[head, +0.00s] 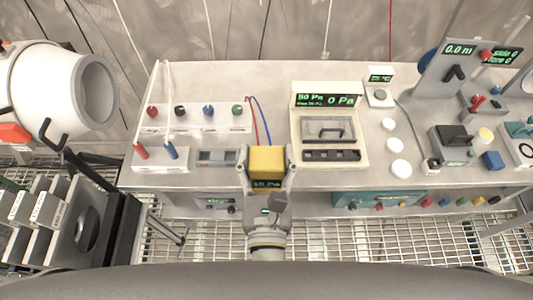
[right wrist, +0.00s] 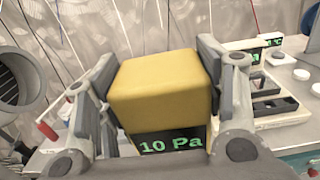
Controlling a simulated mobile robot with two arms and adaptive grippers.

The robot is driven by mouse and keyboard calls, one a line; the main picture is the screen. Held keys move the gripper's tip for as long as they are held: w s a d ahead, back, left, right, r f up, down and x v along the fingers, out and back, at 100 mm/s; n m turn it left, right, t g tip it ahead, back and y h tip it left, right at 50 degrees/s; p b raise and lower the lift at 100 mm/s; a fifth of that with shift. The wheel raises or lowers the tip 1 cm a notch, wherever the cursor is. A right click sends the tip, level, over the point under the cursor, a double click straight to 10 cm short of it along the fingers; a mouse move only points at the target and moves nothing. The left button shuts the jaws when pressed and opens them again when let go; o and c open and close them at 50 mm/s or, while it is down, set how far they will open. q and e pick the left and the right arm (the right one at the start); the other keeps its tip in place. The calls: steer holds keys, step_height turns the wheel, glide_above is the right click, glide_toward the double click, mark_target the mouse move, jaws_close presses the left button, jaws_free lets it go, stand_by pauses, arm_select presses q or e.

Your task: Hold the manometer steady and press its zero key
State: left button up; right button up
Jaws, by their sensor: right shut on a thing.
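The manometer (head: 267,161) is a yellow box with a dark display. My right gripper (head: 268,168) is shut on it, one finger on each side, at the front edge of the bench. In the right wrist view the manometer (right wrist: 158,85) fills the space between the fingers, and its display reads 10 Pa in green. I cannot make out a zero key on it in either view. A red and a blue tube (head: 264,122) rise behind the manometer. My left gripper is not in view.
The bench (head: 240,80) holds a terminal panel (head: 195,117) to the left and a cream instrument reading 0 Pa (head: 328,98) to the right. White round pieces (head: 398,146) and other devices stand further right. A white hood (head: 60,90) and a rack (head: 45,215) are at the left.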

steer(key=shift+w, duration=0.1)
arm_select(q)
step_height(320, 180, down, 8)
steer(key=b, duration=0.8)
arm_select(e)
steer(key=w+f, duration=1.1)
steer(key=w, duration=0.3)
steer(key=shift+f, duration=0.35)
arm_select(q)
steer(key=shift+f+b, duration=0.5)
steer(key=shift+b, duration=0.05)
arm_select(e)
steer(key=shift+f, duration=0.65)
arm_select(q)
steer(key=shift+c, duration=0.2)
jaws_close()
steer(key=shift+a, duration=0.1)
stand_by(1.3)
